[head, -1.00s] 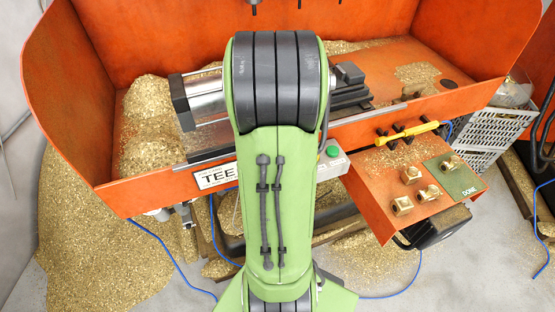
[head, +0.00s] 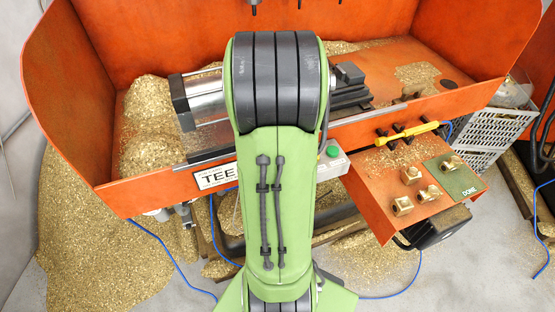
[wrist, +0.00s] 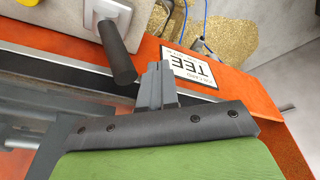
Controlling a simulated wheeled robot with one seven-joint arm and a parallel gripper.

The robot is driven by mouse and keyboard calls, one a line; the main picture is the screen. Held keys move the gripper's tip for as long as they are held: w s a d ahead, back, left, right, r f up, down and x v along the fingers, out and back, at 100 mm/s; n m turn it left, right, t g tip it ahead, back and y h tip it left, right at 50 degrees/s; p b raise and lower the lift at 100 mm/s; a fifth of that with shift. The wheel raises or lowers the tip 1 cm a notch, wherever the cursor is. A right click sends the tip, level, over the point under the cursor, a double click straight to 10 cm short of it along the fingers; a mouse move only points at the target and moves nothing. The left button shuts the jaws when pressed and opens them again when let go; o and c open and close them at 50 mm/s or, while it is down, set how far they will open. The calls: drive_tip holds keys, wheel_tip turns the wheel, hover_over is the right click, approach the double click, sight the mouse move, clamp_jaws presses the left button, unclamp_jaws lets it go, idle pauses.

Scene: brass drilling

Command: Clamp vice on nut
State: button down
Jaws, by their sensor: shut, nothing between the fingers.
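The vice (head: 350,88) stands in the orange tray in the head view, with a silver cylinder (head: 205,90) at its left end. My green arm covers its middle, so I cannot see whether a nut sits between its jaws. My gripper (wrist: 154,72) shows in the wrist view as grey fingers shut together and empty. A black handle (wrist: 118,52) on a pale block (wrist: 105,15) is just left of and above the fingertips, apart from them in the picture. My gripper is hidden in the head view.
Brass nuts (head: 402,205) lie on the orange side shelf (head: 372,190), one on the green DONE pad (head: 462,180). A green button (head: 332,152) and the TEE sign (wrist: 195,67) are on the front. Brass chips (head: 150,115) heap at left.

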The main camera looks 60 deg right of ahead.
drive_tip(key=shift+s+d, duration=0.1)
drive_tip(key=shift+s+d, duration=1.05)
drive_tip(key=shift+d, duration=0.2)
drive_tip(key=shift+s+d, duration=1.05)
drive_tip(key=shift+d, duration=0.2)
wheel_tip(320, 180, up, 9)
drive_tip(key=w+a+p, duration=0.1)
drive_tip(key=p, duration=0.6)
drive_tip(key=shift+a, duration=0.15)
